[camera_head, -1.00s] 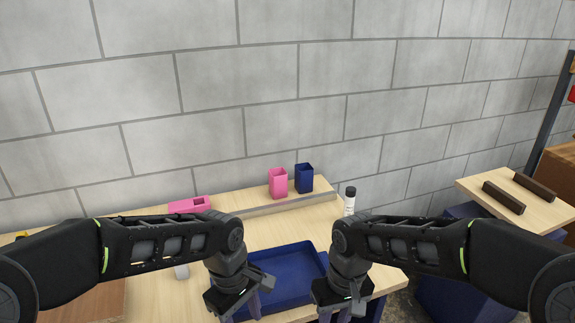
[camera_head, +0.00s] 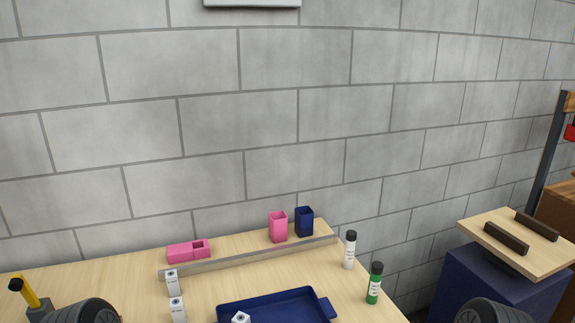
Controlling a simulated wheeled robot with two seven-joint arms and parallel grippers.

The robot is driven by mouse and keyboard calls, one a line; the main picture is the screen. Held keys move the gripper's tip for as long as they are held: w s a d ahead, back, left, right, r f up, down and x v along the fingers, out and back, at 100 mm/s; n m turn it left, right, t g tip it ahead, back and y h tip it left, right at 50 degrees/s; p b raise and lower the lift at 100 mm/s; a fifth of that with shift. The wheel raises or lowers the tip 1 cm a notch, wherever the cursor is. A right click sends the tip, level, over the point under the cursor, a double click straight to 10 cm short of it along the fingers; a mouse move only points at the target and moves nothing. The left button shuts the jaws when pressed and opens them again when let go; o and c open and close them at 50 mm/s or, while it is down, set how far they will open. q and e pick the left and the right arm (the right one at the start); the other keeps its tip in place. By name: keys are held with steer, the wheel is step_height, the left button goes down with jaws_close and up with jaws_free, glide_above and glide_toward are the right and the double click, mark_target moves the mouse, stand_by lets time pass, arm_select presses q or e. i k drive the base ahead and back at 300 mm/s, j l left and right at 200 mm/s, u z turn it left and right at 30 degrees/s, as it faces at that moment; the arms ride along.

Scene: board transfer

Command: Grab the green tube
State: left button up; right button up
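The green tube (camera_head: 374,285) has a black cap and a white label. It stands upright on the right part of the wooden table, right of the blue tray (camera_head: 275,302). A white tube (camera_head: 350,250) with a black cap stands just behind it. Neither gripper shows in the head view. Only rounded dark parts of my arms show at the bottom left and bottom right edges.
A pink open box (camera_head: 278,227) and a dark blue one (camera_head: 304,222) stand at the back behind a long grey bar (camera_head: 250,257). A pink holder (camera_head: 188,251) lies left of them.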

mark_target(376, 268)
steer(key=l+z, duration=0.1)
steer(key=l, duration=0.25)
steer(key=i+l+z, duration=0.15)
steer(key=l, duration=0.25)
steer(key=i+l+z, duration=0.1)
steer(key=l, duration=0.25)
steer(key=i+l+z, duration=0.1)
steer(key=l, duration=0.25)
steer(key=i+l+z, duration=0.15)
steer(key=l, duration=0.2)
